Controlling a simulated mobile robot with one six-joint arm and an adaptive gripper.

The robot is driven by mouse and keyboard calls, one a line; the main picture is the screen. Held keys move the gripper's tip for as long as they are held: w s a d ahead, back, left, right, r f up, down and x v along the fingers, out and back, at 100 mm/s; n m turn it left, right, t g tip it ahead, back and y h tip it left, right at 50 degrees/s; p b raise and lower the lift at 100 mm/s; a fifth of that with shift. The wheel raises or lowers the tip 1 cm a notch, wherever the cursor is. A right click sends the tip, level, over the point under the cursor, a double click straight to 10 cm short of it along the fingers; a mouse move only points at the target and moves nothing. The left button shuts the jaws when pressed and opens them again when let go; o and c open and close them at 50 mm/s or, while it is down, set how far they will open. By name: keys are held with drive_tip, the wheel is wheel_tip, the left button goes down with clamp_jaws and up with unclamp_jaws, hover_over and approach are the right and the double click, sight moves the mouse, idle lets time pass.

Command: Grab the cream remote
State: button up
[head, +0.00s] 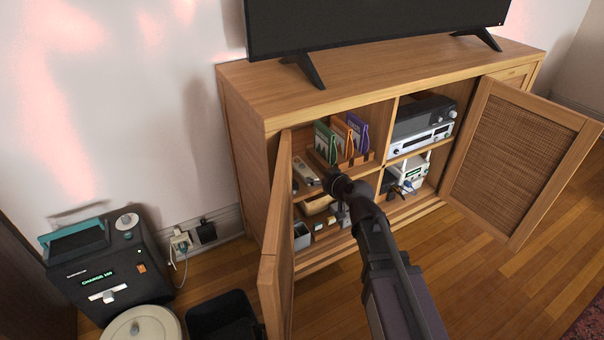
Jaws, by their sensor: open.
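A slim cream object that looks like the cream remote (305,172) lies on the upper left shelf of the open wooden cabinet (390,75). It is small in the view, and its details are hard to make out. The end of my arm with my gripper (331,177) reaches in at the cabinet's left bay, just right of the remote. The gripper is open. My wrist and arm hide most of its fingers, and I see nothing held. I cannot tell the exact gap between gripper and remote.
The left door (277,250) stands open close to the arm; the right woven door (517,150) is swung wide. Upright colored cases (341,137) stand behind the gripper. Electronics (422,122) fill the right bay. A TV (370,25) stands on top. A black charging unit (108,268) is at left.

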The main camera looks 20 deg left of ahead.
sight(306, 171)
drive_tip(key=shift+b+x, duration=0.5)
drive_tip(key=shift+x, duration=1.35)
drive_tip(key=shift+b+x, duration=1)
drive_tip(key=shift+x, duration=1.65)
drive_tip(key=shift+s, duration=0.1)
drive_tip(key=shift+c, duration=0.2)
drive_tip(key=c, duration=0.9)
